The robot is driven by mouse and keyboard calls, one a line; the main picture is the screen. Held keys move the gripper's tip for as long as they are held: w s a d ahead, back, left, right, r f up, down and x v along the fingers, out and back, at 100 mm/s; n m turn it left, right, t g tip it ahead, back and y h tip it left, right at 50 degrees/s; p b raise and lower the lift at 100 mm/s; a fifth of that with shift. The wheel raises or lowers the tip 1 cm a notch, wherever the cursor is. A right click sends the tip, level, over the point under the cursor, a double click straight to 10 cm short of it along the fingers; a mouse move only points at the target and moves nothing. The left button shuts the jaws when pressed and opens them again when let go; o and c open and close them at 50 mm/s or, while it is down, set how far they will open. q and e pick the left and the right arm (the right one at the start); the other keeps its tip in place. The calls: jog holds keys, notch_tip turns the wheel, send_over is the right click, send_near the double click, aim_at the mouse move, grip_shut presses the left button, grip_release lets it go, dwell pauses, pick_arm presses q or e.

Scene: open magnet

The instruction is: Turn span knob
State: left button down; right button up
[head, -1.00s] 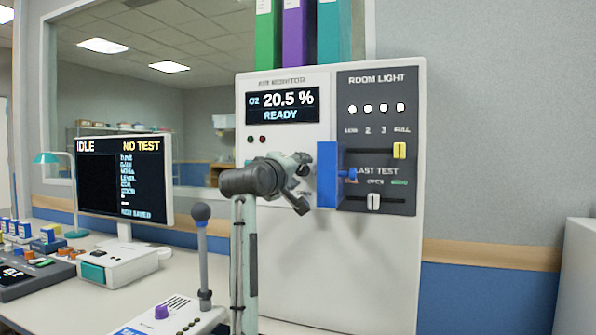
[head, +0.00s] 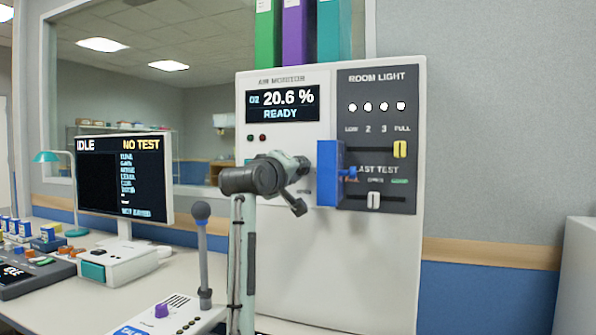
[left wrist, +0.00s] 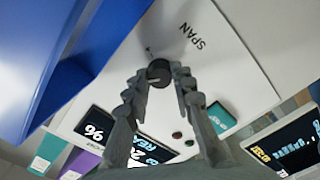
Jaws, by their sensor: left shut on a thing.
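The span knob (left wrist: 158,72) is a small dark round knob with a light pointer line, on the white panel of the air monitor (head: 380,265). The word SPAN is printed beside it in the left wrist view. My left gripper (left wrist: 160,78) is shut on the knob, one finger on each side of it. In the head view my left gripper (head: 298,182) is at the monitor's front and hides the knob. The monitor's display (head: 283,104) reads O2 20.6 % and READY. My right gripper is not in view.
A blue block (head: 329,173) sticks out from the panel just right of my left gripper. It also shows large in the left wrist view (left wrist: 75,50). The room light slider (head: 400,149) is further right. A screen (head: 122,178) and a grey stalk with a ball top (head: 202,250) stand left.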

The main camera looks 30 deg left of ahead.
pick_arm(q)
jog(key=m, duration=1)
jog(key=shift+f+m, duration=0.1)
jog(key=shift+m, duration=0.3)
dwell(0.4)
jog(key=c, duration=1.3)
grip_release()
jog(key=v, duration=1.2)
